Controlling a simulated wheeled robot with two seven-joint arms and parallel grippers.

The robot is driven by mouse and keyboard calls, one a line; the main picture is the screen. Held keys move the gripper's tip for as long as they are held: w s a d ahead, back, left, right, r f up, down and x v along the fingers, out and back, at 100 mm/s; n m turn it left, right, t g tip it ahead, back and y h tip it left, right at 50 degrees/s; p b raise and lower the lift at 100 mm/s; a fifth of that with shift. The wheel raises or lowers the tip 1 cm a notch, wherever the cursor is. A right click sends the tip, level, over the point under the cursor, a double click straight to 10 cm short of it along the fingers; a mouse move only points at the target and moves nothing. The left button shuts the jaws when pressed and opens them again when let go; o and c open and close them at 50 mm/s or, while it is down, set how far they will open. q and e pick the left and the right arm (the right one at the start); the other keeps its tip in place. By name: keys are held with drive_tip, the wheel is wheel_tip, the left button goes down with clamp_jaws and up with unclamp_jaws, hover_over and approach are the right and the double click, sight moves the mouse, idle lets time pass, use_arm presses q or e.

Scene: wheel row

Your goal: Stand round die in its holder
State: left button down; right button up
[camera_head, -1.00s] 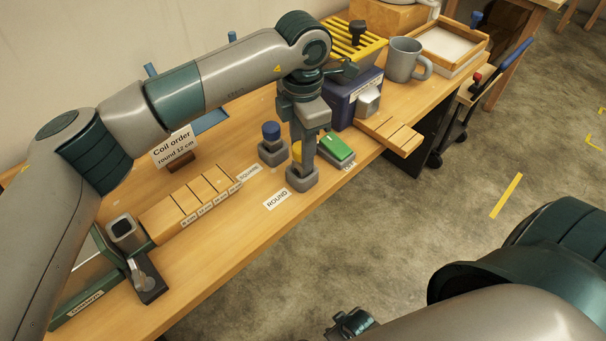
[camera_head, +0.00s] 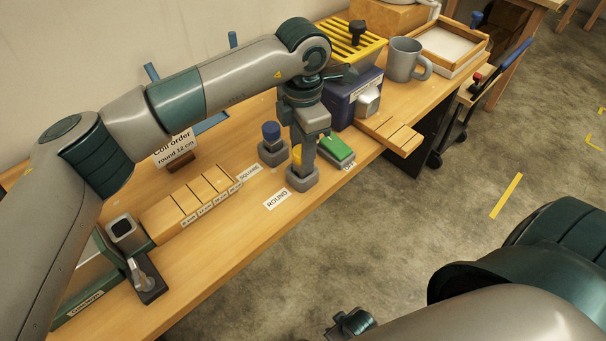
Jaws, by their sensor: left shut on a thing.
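The round die (camera_head: 296,153) is yellow and mostly hidden behind the fingers of my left gripper (camera_head: 303,163), which is shut on it. It stands upright at the grey round holder (camera_head: 302,181), behind the ROUND label (camera_head: 277,199). The fingers hide how deep it sits. A blue-topped die (camera_head: 271,131) stands in the other grey holder (camera_head: 272,153), by the SQUARE label (camera_head: 249,172). My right gripper (camera_head: 350,323) is low in the picture, away from the bench, and its fingers are too unclear to judge.
A green-topped block (camera_head: 338,149) lies close right of the round holder. Behind it are a purple machine (camera_head: 347,103) with a yellow grille and a grey mug (camera_head: 405,60). Wooden blocks (camera_head: 188,208) and an order card (camera_head: 174,149) stand left. The bench front is clear.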

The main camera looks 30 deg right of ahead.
idle(0.3)
use_arm(q)
drive_tip(key=c, duration=0.8)
unclamp_jaws()
drive_tip(key=shift+o, duration=0.5)
drive_tip(key=o, duration=0.7)
